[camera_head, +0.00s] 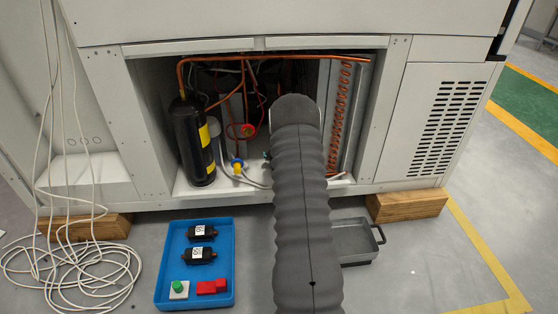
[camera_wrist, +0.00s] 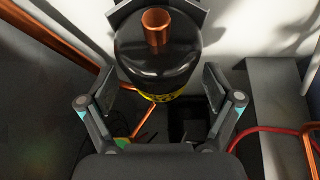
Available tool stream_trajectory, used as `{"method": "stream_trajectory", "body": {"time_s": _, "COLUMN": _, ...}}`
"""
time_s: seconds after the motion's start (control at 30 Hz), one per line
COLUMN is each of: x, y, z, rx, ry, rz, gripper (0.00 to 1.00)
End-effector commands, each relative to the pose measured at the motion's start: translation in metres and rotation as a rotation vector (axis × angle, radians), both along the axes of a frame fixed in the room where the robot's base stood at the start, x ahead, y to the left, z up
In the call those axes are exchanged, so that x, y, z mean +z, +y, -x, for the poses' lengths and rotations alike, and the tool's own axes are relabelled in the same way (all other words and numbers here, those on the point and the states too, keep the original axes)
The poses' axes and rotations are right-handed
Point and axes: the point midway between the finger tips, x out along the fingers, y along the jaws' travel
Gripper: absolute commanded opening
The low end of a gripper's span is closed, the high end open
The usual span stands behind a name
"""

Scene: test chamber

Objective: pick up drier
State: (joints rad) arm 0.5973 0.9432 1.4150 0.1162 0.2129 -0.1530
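In the wrist view a black, rounded canister with a short open copper stub, which looks like the drier (camera_wrist: 158,62), lies between the fingers of my gripper (camera_wrist: 158,85). A yellow band with dark marking shows on its lower side. The two fingers stand apart, one on each side of it, and a gap shows at each side. My gripper is open. In the head view my arm hides the gripper and this canister. Two smaller black parts with white labels (camera_head: 201,232) (camera_head: 198,255) lie in a blue tray (camera_head: 166,262) on the floor.
A tall black cylinder with a yellow label (camera_head: 190,145) stands at the left of the open machine bay. Copper pipes (camera_head: 270,58) and a finned coil (camera_head: 340,110) surround the space. A grey tray (camera_head: 358,240) and loose white cable (camera_head: 75,270) lie on the floor.

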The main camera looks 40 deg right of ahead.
Motion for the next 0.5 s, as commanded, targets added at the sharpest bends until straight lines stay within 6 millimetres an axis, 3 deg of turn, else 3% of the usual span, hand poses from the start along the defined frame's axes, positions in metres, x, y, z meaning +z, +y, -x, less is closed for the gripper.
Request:
{"method": "stream_trajectory", "body": {"time_s": 0.03, "x": 0.0, "y": 0.0001, "z": 0.0001, "rx": 0.0, "ry": 0.0, "rz": 0.0, "gripper": 0.74}}
{"method": "stream_trajectory", "body": {"time_s": 0.3, "x": 0.0, "y": -0.0003, "z": 0.0003, "rx": 0.0, "ry": 0.0, "rz": 0.0, "gripper": 0.07}}
{"method": "stream_trajectory", "body": {"time_s": 0.5, "x": 0.0014, "y": -0.001, "z": 0.0001, "rx": -0.001, "ry": -0.001, "rz": 0.002, "gripper": 0.06}}
